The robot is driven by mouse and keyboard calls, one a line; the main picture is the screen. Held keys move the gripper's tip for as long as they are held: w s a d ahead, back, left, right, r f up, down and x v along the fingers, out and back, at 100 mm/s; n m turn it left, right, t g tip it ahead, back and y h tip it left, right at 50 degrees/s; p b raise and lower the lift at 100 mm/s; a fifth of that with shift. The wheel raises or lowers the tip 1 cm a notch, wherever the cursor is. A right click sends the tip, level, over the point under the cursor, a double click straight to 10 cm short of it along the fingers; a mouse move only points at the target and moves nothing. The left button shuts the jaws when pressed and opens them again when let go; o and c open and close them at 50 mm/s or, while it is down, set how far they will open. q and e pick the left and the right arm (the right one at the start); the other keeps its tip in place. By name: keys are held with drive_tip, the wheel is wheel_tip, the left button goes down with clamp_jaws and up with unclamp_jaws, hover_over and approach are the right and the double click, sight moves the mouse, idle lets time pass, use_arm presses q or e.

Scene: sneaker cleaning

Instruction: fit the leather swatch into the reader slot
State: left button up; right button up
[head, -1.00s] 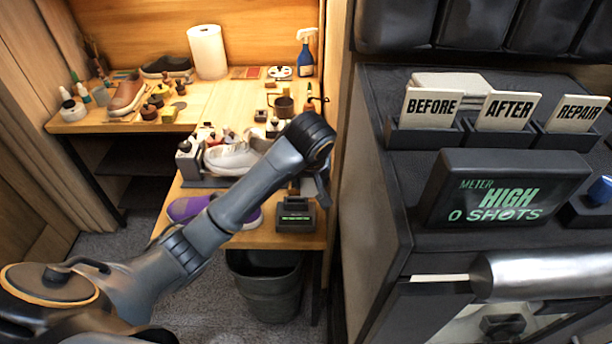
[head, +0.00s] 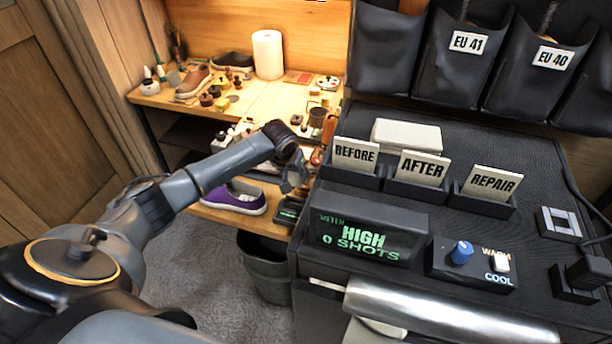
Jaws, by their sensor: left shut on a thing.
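My left gripper (head: 293,180) is shut, fingers downward, beside the dark cabinet's left edge at the lower bench. What it holds is too small and dark to make out. A small black device with a green display (head: 289,213) sits on the lower bench just below the gripper, partly hidden by the cabinet. I cannot tell whether it is the reader, and no slot shows on it. No leather swatch can be made out for certain. My right gripper is not in view.
A purple shoe (head: 235,198) lies left of the black device. A dark bin (head: 264,268) stands below. The dark cabinet (head: 465,225) on the right bears a meter (head: 368,235) reading HIGH, 0 SHOTS, and the BEFORE, AFTER and REPAIR cards. Bare carpet lies left of the bin.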

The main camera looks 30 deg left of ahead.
sight(293, 185)
use_arm(q)
drive_tip(key=shift+a+f, duration=0.15)
drive_tip(key=shift+a, duration=0.2)
drive_tip(key=shift+d+p, duration=0.2)
drive_tip(key=shift+p, duration=0.2)
wheel_tip(293, 185, down, 4)
drive_tip(key=shift+f+b, duration=0.15)
drive_tip(key=shift+b, duration=1)
drive_tip(key=shift+f+b, duration=0.3)
drive_tip(key=shift+f, duration=0.4)
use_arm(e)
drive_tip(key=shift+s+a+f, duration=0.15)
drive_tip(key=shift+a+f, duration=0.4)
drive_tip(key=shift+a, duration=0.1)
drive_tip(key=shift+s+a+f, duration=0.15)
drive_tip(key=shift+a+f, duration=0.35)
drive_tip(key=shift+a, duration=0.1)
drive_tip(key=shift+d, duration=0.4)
